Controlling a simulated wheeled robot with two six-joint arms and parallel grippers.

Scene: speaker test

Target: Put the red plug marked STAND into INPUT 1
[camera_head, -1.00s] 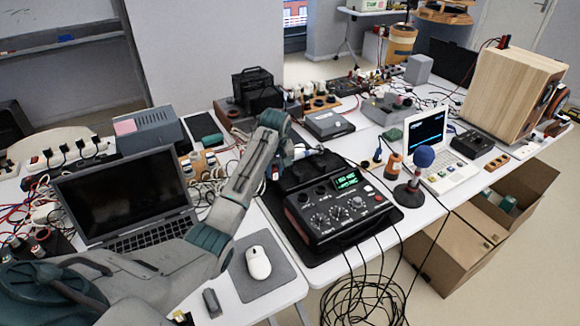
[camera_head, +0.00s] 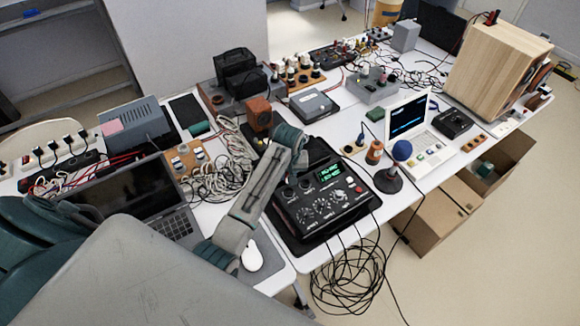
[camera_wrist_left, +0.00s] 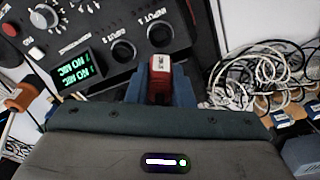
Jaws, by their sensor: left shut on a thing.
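The plug appears apart from INPUT 1; the exact gap is unclear. My right gripper is not in view.
A microphone (camera_head: 402,150) on a round base stands right of the device. A laptop (camera_head: 140,190), a mouse (camera_head: 251,257) and tangled white cables (camera_head: 212,180) lie to the left. Black cables (camera_head: 350,280) hang off the front edge. A wooden box (camera_head: 495,72) stands at the right.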

